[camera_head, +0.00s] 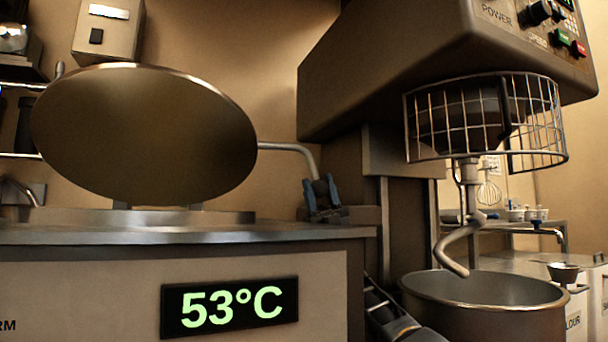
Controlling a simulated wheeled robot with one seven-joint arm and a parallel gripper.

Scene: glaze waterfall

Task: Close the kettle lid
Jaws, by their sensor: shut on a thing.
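The kettle lid (145,135) is a large round metal disc standing raised and tilted above the kettle at the left. Its bent metal handle (285,148) sticks out from the lid's right edge and curves down. My gripper (319,187), with blue-grey fingers, is shut on the lower end of this handle. The kettle (80,235) has a flat metal top and a front panel with a green 53°C display (229,305). The kettle's opening is hidden from this low angle.
A big mixer (400,75) stands close to the right of my gripper, with a wire guard (485,120), a hook (460,240) and a bowl (485,290). A wall box (108,28) is behind the lid. A shelf with small cups (527,213) is at the back right.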

